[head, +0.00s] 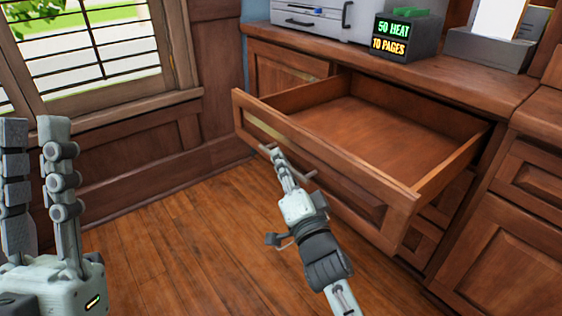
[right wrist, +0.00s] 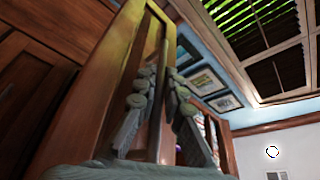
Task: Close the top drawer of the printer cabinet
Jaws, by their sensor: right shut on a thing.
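The top drawer (head: 345,200) of the wooden printer cabinet (head: 470,80) is pulled far out, and its inside is empty. A bar handle (head: 309,174) runs along its front. My right gripper (head: 277,157) is at the front, shut on the handle. In the right wrist view its fingers (right wrist: 160,85) stand close against the wooden drawer front (right wrist: 110,70); the grip itself is partly hidden. My left gripper (head: 36,130) is at the far left, fingers upright and apart, empty and away from the cabinet.
A printer (head: 325,18) and a dark box with lit text (head: 405,38) stand on the cabinet top, with a paper holder (head: 490,45) to the right. A window (head: 85,45) is at the left. Wooden floor (head: 180,240) lies clear before the drawer.

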